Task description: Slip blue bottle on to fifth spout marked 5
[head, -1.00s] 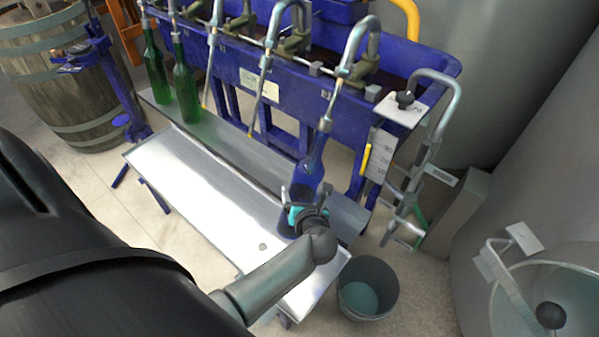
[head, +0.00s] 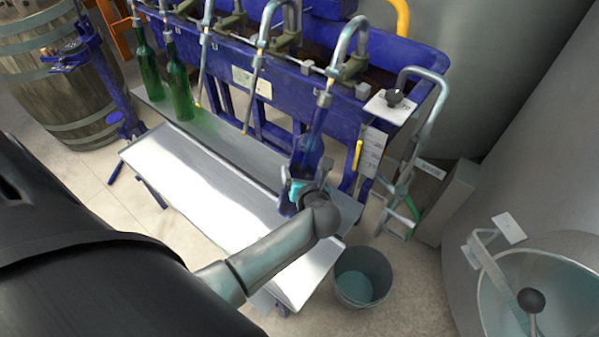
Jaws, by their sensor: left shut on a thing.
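The blue bottle (head: 310,145) stands nearly upright at the right end of the filler, above the steel bench (head: 215,190). My left gripper (head: 300,188) is shut around its lower body and hides part of it. The rightmost spout (head: 340,60), in fifth place along the row, comes down to the bottle's mouth. Its thin yellow tip is out of sight, seemingly inside the neck. I cannot read the number there. How far the neck is up the spout is hard to tell. My right gripper is not in view.
Two green bottles (head: 180,90) hang or stand at the left spouts. The two spouts between (head: 255,85) are empty. A grey bucket (head: 362,276) stands on the floor right of the bench. A bent-pipe fitting (head: 415,140) and steel tanks stand at the right.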

